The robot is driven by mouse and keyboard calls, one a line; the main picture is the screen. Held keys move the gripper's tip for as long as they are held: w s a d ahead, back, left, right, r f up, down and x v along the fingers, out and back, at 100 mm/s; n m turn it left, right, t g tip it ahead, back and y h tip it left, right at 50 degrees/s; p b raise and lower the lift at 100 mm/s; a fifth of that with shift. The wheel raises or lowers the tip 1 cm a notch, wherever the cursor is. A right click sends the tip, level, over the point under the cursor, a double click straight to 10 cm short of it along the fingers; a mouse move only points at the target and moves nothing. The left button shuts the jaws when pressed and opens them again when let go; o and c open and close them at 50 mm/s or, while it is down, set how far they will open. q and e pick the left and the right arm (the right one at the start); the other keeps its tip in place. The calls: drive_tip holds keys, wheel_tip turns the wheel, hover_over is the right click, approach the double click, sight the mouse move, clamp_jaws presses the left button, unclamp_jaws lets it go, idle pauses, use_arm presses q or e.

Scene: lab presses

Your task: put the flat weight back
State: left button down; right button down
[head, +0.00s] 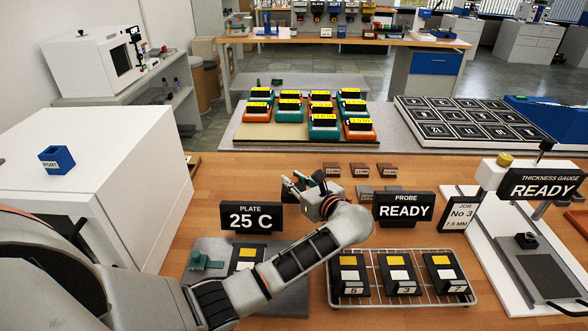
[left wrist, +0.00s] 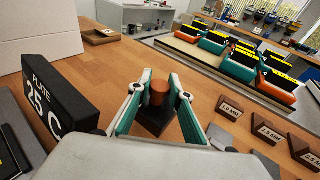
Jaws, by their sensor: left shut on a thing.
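My left gripper (head: 300,183) is over the wooden bench, just behind and between the PLATE and PROBE signs. In the left wrist view its fingers (left wrist: 160,92) are shut on the copper-brown knob of the flat weight (left wrist: 154,122), which has a dark square base. The fingers hide part of the weight, and I cannot tell whether its base touches the bench. In the head view the weight is hard to make out behind the gripper. My right gripper is not in view.
The PLATE 25 C sign (head: 251,217) and PROBE READY sign (head: 403,207) stand close by. A wire rack (head: 340,301) holds numbered blocks. Small brown labelled blocks (left wrist: 268,133) lie to the right. A small wooden tray (left wrist: 100,36) sits at the back left; bench before it is clear.

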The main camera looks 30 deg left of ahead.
use_arm(q)
drive_tip(key=shift+w+f, duration=0.1)
drive_tip(key=shift+f, duration=1.9)
drive_tip(key=shift+f, duration=0.1)
drive_tip(key=c, duration=1.8)
unclamp_jaws()
drive_tip(key=shift+f, duration=0.2)
drive_tip(key=shift+c, duration=0.2)
